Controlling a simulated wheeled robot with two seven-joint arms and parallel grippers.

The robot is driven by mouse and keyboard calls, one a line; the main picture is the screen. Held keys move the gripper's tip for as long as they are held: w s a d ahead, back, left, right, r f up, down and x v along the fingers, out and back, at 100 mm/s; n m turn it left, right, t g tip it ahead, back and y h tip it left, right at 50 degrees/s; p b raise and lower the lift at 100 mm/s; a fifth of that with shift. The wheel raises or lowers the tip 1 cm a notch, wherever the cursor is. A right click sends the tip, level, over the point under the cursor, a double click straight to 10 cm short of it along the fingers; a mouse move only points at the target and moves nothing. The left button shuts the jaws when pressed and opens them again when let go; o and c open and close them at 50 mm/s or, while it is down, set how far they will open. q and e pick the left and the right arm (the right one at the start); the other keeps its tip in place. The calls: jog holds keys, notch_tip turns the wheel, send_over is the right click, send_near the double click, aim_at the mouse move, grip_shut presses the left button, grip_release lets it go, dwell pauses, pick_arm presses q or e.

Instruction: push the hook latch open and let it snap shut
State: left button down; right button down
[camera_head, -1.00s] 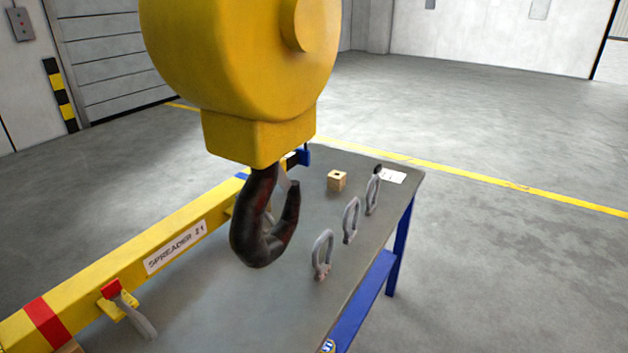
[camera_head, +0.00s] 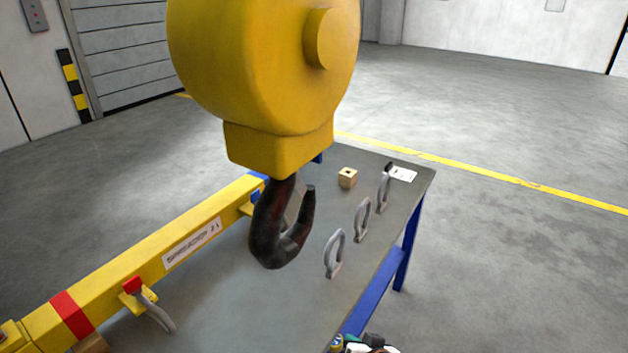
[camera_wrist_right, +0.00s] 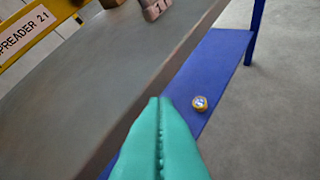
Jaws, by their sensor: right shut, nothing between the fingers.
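The large dark hook (camera_head: 268,235) hangs from a yellow hook block (camera_head: 262,75) over the table. Its grey latch (camera_head: 294,204) lies across the throat toward the hook's tip, partly hidden by the hook; it appears shut. My right gripper (camera_head: 354,346) just enters the head view at the bottom edge, by the table's near right corner, well apart from the hook. In the right wrist view its teal fingers (camera_wrist_right: 159,104) are pressed together and empty, beside the table edge. The hook and latch are outside the wrist view. My left gripper is not in view.
A yellow spreader beam (camera_head: 130,265) lies along the left of the grey table (camera_head: 235,310). Several grey shackles, including one (camera_head: 335,252) nearest, stand along the right edge. A small wooden block (camera_head: 347,178) sits farther back. A blue lower shelf (camera_wrist_right: 212,75) carries a small round can (camera_wrist_right: 199,103).

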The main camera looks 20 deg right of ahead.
notch_tip(320, 180, up, 26)
jog(key=w+a+m+t+y+p, duration=0.1)
jog(key=m+t, duration=0.2)
jog(key=t, duration=0.2)
jog(key=m+t+y, duration=0.2)
jog(key=m+t, duration=0.1)
jog(key=t, duration=0.1)
send_near(298, 184)
jog(key=d, duration=0.6)
jog(key=shift+w+a+r+t, duration=0.2)
jog(key=shift+r+t, duration=0.15)
jog(key=shift+t, duration=0.05)
jog(key=shift+w, duration=0.1)
jog(key=p+x, duration=0.4)
jog(key=x, duration=0.6)
jog(key=a, duration=0.1)
jog(key=s+a+f, duration=0.1)
jog(key=a+f+p, duration=0.1)
jog(key=shift+s+a, duration=0.1)
jog(key=shift+s, duration=0.2)
jog(key=shift+f, duration=0.1)
